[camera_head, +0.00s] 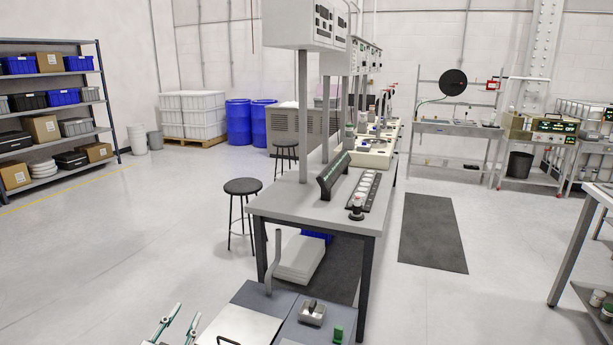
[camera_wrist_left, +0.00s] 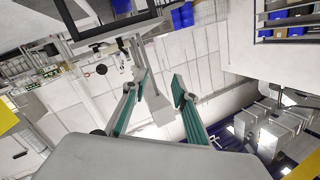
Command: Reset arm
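My left gripper (camera_head: 180,324) shows at the bottom edge of the head view, left of the low grey workstation (camera_head: 262,295). Its two fingers stand apart with nothing between them. In the left wrist view the same gripper (camera_wrist_left: 160,88) has its green-lined fingers spread, with only the distant room seen through the gap. The left arm behind the fingers is cut off by the frame. My right gripper shows in neither view.
The workstation carries a small grey box (camera_head: 312,313) and a green part (camera_head: 337,334). A long workbench (camera_head: 290,209) stands beyond it, with a black stool (camera_head: 243,187) at its left. A shelving rack (camera_head: 60,100) stands far left. The floor at left is clear.

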